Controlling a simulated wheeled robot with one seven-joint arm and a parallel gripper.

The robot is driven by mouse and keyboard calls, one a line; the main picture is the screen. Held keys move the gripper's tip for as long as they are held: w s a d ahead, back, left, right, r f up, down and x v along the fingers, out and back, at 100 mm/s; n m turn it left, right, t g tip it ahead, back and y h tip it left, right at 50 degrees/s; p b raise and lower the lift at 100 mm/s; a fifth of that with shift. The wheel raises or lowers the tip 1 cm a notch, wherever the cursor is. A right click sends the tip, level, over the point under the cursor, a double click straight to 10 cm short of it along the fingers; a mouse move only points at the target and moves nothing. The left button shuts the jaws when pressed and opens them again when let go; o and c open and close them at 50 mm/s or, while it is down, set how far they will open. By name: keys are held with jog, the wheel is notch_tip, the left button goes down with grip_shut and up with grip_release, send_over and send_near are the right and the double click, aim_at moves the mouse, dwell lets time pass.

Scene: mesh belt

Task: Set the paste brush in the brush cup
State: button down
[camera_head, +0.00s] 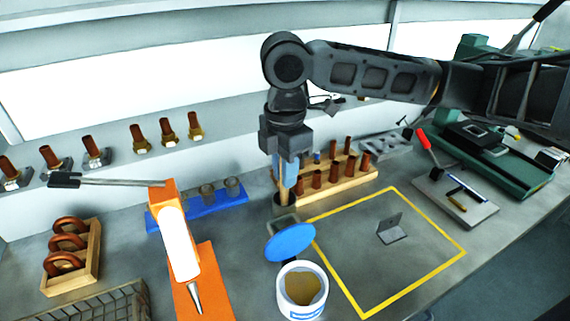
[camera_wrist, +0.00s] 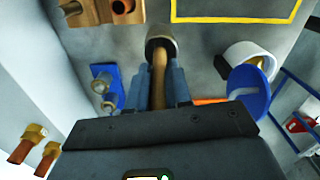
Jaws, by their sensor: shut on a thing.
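The paste brush (camera_head: 284,190) has a tan wooden handle and hangs upright in my gripper (camera_head: 288,176). My gripper points down and its blue fingers are shut on the handle. In the wrist view the brush (camera_wrist: 159,78) runs between the fingers (camera_wrist: 159,90) toward the round mouth of the grey brush cup (camera_wrist: 161,33). In the head view the brush cup (camera_head: 285,210) stands right below the gripper. The brush's lower end overlaps the cup's opening in both views. Its bristles are hidden, and how deep it sits cannot be told.
A white paste tub (camera_head: 303,306) stands in front, with a blue lid (camera_head: 290,243) beside it. A wooden rack (camera_head: 345,184) of copper fittings is close behind to the right. A blue rack (camera_head: 205,208) and an orange tool (camera_head: 178,235) are left. The yellow-outlined area (camera_head: 345,240) is mostly free.

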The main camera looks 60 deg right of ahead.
jog(key=shift+f+b, duration=0.3)
jog(key=shift+f, duration=0.3)
jog(key=c, duration=1)
grip_release()
jog(key=shift+o, duration=0.2)
